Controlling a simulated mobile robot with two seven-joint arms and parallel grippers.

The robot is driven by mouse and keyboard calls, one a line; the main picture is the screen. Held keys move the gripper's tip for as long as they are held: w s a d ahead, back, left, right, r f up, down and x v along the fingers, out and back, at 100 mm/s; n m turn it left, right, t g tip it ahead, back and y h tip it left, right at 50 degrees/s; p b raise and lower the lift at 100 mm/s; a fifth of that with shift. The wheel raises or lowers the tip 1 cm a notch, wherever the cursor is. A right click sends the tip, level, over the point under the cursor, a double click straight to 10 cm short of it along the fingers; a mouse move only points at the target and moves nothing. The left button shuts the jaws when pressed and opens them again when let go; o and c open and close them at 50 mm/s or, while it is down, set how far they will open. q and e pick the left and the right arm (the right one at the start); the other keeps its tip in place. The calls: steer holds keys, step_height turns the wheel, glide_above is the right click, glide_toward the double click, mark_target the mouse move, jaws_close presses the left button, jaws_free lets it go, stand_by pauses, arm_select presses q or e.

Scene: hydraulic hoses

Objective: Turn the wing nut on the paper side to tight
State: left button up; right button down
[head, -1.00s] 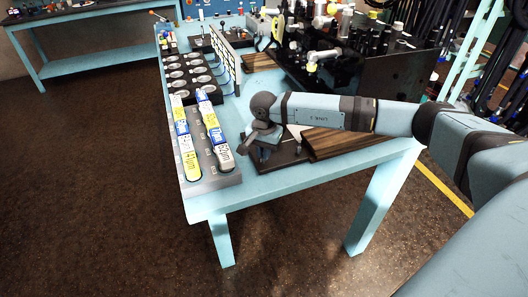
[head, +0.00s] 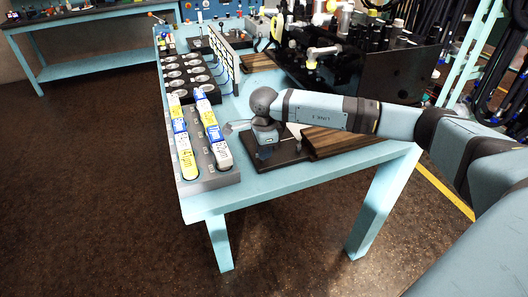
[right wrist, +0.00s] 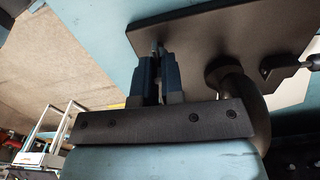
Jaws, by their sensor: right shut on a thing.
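My right gripper (head: 263,153) is above a dark base plate (head: 291,155) near the front of the blue table. In the right wrist view the two blue fingers (right wrist: 157,60) are close together, shut on a small dark piece between their tips. It is likely the wing nut, but its wings and shape are hidden by the fingers. The dark plate (right wrist: 205,38) lies just beyond the fingertips. A round dark part (right wrist: 232,80) stands to the right of the fingers. A small white patch (head: 295,130), perhaps paper, shows behind the plate. My left gripper is out of view.
A grey tray (head: 207,181) with yellow, blue and white labelled strips lies left of the gripper. A wooden board (head: 335,138) lies right of the plate. A black bin (head: 385,72) with fittings stands behind. The table's front edge is close.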

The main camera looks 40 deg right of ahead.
steer(key=m, duration=0.4)
steer(key=shift+m+b, duration=0.35)
steer(key=shift+m, duration=0.05)
steer(key=m, duration=0.3)
steer(key=shift+s+a+m, duration=0.1)
steer(key=shift+m, duration=0.2)
steer(key=m, duration=0.4)
steer(key=shift+a, duration=0.1)
steer(key=shift+a+r+m, duration=0.1)
steer(key=shift+m, duration=2.4)
steer(key=c, duration=1.2)
jaws_free()
steer(key=shift+c, duration=0.2)
